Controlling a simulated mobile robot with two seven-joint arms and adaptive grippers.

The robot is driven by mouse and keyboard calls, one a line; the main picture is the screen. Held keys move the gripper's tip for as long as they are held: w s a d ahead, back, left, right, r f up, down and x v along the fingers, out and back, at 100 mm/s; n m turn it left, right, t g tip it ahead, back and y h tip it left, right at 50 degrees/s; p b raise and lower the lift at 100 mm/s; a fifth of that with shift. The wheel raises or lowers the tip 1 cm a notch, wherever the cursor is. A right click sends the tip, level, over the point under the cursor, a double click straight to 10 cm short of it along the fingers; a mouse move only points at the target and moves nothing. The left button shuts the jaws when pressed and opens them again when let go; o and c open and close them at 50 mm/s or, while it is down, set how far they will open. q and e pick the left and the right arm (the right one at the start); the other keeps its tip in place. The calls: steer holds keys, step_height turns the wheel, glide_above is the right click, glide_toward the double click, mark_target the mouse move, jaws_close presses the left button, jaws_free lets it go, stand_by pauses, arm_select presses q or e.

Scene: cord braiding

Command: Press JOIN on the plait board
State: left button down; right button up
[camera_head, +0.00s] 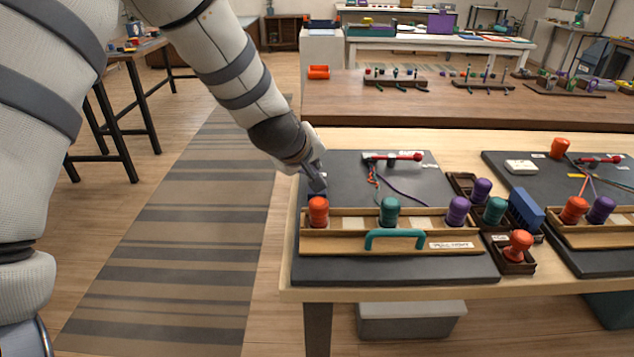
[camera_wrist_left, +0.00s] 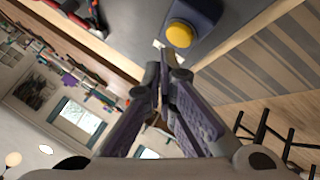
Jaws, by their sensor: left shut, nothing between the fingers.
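The dark plait board (camera_head: 400,263) lies on the front table. A yellow round button (camera_wrist_left: 179,34) on a dark box shows at the top of the left wrist view; I cannot read a JOIN label on it. In the head view the button is hidden behind my gripper. My left gripper (camera_head: 317,182) is shut and empty, over the board's left edge behind the orange spool (camera_head: 318,212). In the left wrist view its fingertips (camera_wrist_left: 164,78) appear just below the button, and I see no contact. My right gripper is in neither view.
A wooden rack (camera_head: 345,242) with a teal handle (camera_head: 395,235) holds the orange, teal and purple spools.

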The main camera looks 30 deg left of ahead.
arm_select(q)
steer(key=shift+f, duration=0.1)
stand_by(0.3)
steer(key=shift+f, duration=0.35)
steer(key=shift+f, duration=0.6)
stand_by(0.6)
steer(key=shift+r, duration=1.05)
steer(key=shift+r, duration=2.5)
